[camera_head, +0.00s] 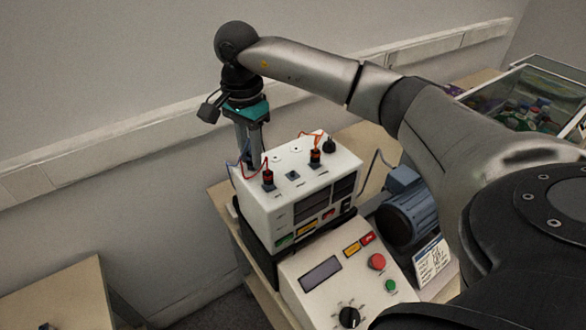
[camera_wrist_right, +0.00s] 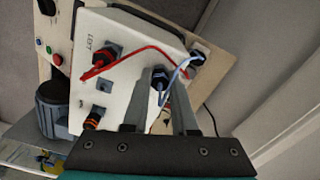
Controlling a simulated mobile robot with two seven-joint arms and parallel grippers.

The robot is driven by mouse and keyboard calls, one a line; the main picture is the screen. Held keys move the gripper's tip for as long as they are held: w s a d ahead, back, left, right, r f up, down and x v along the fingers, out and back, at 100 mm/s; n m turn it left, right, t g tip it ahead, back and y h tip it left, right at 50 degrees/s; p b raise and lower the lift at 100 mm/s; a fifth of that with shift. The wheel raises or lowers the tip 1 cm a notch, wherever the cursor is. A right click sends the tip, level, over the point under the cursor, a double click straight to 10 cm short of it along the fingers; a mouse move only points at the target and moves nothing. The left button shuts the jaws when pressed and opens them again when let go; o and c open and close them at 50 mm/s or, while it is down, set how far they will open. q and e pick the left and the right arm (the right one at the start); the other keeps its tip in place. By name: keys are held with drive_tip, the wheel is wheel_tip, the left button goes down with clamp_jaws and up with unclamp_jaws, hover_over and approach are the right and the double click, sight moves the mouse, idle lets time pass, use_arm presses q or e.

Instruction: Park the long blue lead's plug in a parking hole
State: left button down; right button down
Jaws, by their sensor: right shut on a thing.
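My right gripper (camera_head: 251,166) points down at the back left end of the white instrument box (camera_head: 292,192). In the right wrist view the fingers (camera_wrist_right: 166,92) are shut on a dark blue plug (camera_wrist_right: 158,78) close to the box's top face; whether it sits in a hole cannot be told. The pale blue lead (camera_wrist_right: 180,72) curves from it to another dark plug (camera_wrist_right: 196,59) near the box edge. In the head view part of the blue lead (camera_head: 239,158) shows beside the fingers. Small round openings (camera_head: 295,150) show on the box top. My left gripper is out of view.
A control panel (camera_head: 335,275) and a blue motor (camera_head: 408,205) stand in front and right. The wall is close behind.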

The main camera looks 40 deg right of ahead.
drive_tip(key=shift+f, duration=0.1)
drive_tip(key=c, duration=0.6)
unclamp_jaws()
drive_tip(key=shift+r+p, duration=1.8)
drive_tip(key=shift+r, duration=0.75)
